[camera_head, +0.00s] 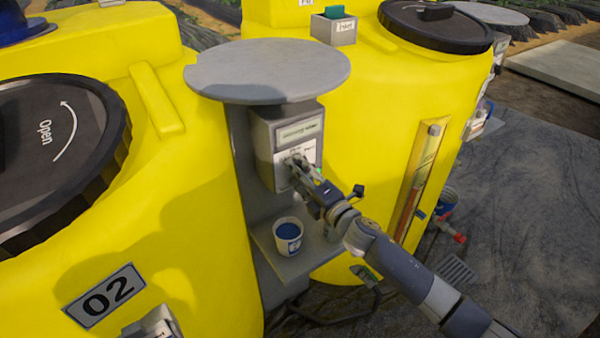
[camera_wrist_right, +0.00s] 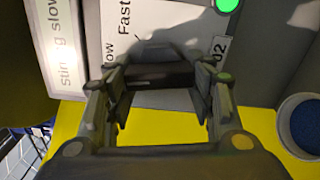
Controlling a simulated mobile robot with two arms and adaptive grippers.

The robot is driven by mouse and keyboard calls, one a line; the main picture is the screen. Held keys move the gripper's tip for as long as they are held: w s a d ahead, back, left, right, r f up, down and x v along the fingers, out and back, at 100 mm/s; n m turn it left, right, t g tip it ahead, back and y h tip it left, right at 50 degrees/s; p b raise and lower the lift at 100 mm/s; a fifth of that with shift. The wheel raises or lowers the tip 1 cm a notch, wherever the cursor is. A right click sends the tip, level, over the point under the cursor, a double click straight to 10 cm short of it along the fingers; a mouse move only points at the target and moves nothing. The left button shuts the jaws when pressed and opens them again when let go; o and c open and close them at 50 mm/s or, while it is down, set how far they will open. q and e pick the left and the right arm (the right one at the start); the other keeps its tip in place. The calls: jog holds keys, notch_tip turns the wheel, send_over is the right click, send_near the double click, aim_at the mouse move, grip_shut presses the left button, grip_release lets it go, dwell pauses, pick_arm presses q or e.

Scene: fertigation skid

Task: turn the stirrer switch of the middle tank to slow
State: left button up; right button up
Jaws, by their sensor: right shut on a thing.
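The grey control box (camera_head: 265,131) stands under a round grey plate, beside the yellow tank marked 02 (camera_head: 195,225). My right gripper (camera_head: 300,168) is at the front of this box. In the right wrist view its fingers (camera_wrist_right: 163,82) are shut on the dark switch knob (camera_wrist_right: 160,55), one on each side. The white label behind it shows "Fast", part of "slow", and "02". The display (camera_wrist_right: 67,45) reads "Stirring slow". A green lamp (camera_wrist_right: 226,5) is lit. The knob's pointer is hard to make out. My left gripper is not in view.
A white cup with blue contents (camera_head: 288,236) stands on a grey shelf (camera_head: 265,243) below the box. The round plate (camera_head: 267,68) overhangs the box. Another yellow tank (camera_head: 370,110) stands close on the right. Open ground (camera_head: 530,200) lies farther right.

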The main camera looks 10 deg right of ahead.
jog(key=shift+m, duration=1)
jog(key=o, duration=1.1)
jog(key=shift+s, duration=0.1)
jog(key=v, duration=1.1)
jog(key=shift+s+d, duration=0.15)
jog(key=shift+s, duration=0.2)
